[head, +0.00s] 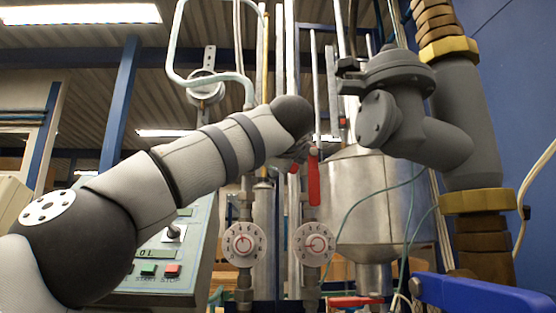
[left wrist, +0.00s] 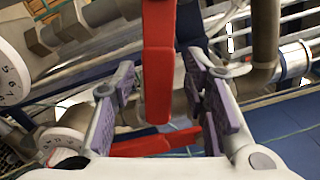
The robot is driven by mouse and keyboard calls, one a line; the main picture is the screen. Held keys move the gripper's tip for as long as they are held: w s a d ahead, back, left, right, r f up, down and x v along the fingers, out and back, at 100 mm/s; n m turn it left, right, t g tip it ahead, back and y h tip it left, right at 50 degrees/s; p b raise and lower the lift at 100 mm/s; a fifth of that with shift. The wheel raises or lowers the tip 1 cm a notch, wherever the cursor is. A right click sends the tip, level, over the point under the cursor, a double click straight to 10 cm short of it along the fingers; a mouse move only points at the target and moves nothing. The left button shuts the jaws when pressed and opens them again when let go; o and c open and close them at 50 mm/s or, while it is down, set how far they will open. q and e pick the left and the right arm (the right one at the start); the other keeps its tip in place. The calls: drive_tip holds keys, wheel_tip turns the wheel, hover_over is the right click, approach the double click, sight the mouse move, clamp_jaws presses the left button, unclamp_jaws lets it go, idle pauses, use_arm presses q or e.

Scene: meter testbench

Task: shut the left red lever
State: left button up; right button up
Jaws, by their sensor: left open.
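In the head view, a red lever (head: 313,181) hangs upright on the right of two pipes with dials. A small red piece (head: 293,168) shows just left of it, mostly hidden by my left arm. My left gripper (head: 299,151) is largely hidden behind its own wrist there. In the left wrist view, my left gripper (left wrist: 166,105) is open, its purple-padded fingers on either side of a long red lever (left wrist: 158,65), with visible gaps. I cannot tell which of the levers this is. Another red bar (left wrist: 150,144) lies crosswise beyond. My right gripper is not in view.
Two white dials, left (head: 244,244) and right (head: 315,244), sit below the levers. A steel tank (head: 370,200) and a thick grey pipe (head: 470,120) stand to the right. A blue handle (head: 485,298) is at lower right, a control panel (head: 150,270) at lower left.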

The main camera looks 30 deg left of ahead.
use_arm(q)
drive_tip(key=v, duration=1.2)
